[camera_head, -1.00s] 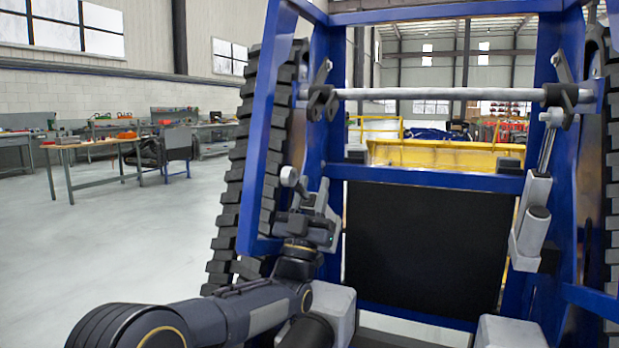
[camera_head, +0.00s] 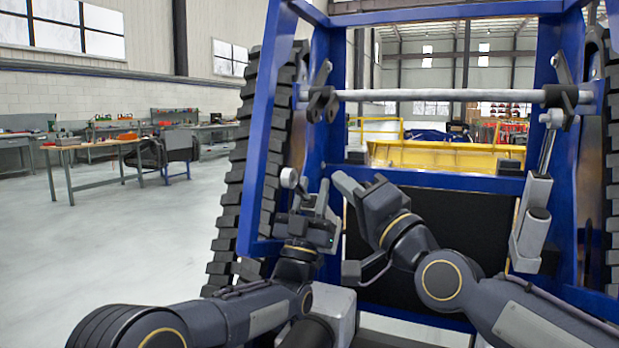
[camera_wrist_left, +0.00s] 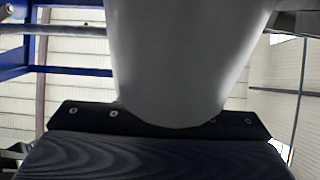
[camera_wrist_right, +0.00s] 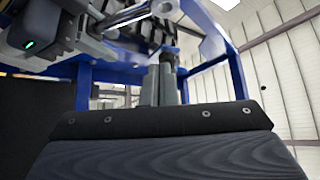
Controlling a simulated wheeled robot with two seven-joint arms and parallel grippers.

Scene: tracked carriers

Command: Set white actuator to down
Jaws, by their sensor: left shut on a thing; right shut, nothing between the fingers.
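The white actuator (camera_head: 289,177) is at the left post of the blue frame; its pale rounded top end shows just above my left gripper (camera_head: 308,208). My left gripper is shut on it and hides much of its body. In the left wrist view, a broad pale cylinder (camera_wrist_left: 185,60), likely the actuator, stands right at the fingers. My right gripper (camera_head: 345,183) is shut and empty, in front of the black panel, just right of my left gripper and apart from it. The right wrist view shows part of my left gripper at upper left.
A similar grey actuator (camera_head: 532,215) stands on the right side of the frame. A crossbar (camera_head: 440,95) spans the top. A black panel (camera_head: 470,225) fills the middle, and a rubber track (camera_head: 245,180) runs along the left. Open floor and a workbench (camera_head: 95,145) lie further left.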

